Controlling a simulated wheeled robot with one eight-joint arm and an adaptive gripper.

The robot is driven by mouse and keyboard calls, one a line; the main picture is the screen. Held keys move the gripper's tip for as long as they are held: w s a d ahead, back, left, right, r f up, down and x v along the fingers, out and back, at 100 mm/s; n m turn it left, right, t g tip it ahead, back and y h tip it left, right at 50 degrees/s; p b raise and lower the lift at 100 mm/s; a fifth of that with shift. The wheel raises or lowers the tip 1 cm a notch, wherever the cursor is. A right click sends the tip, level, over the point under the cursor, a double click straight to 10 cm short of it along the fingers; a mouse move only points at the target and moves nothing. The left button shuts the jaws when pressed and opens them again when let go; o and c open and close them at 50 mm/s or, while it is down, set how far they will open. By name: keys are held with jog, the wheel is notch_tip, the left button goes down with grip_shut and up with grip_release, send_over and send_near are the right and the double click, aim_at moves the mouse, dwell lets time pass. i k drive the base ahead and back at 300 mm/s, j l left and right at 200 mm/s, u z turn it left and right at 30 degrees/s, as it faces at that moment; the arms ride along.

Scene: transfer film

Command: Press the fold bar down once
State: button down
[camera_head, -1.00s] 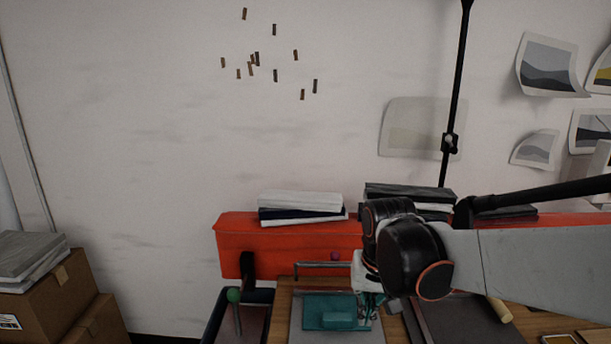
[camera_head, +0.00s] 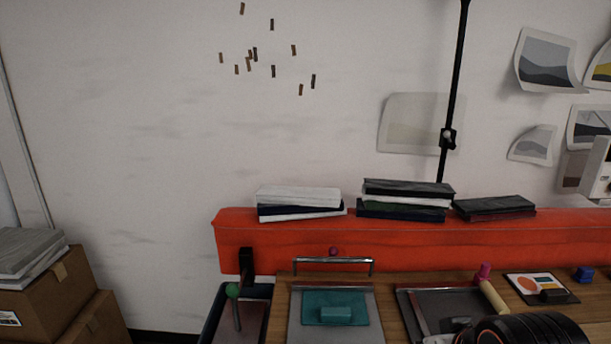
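The fold bar is most likely the grey metal bar (camera_head: 334,260) on short uprights at the back of the wooden worktable (camera_head: 385,290). It stands raised behind a teal sheet (camera_head: 358,303) with a small teal block (camera_head: 335,315) on it. Nothing touches the bar. The black wrist joint of my arm (camera_head: 530,330) shows at the bottom right edge. A pale piece beside it, probably part of my gripper (camera_head: 437,340), is cut off by the bottom edge, well right of and nearer than the bar. Its fingers cannot be made out.
A red-orange ledge (camera_head: 290,237) behind the table carries stacks of books or boards (camera_head: 300,197). A dark framed tray (camera_head: 408,312) and a wooden-handled roller (camera_head: 492,297) lie at right.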

aim_at(334, 251)
jog(key=i+l+z, duration=0.35)
jog(key=i+z, duration=0.3)
jog(key=i, duration=0.15)
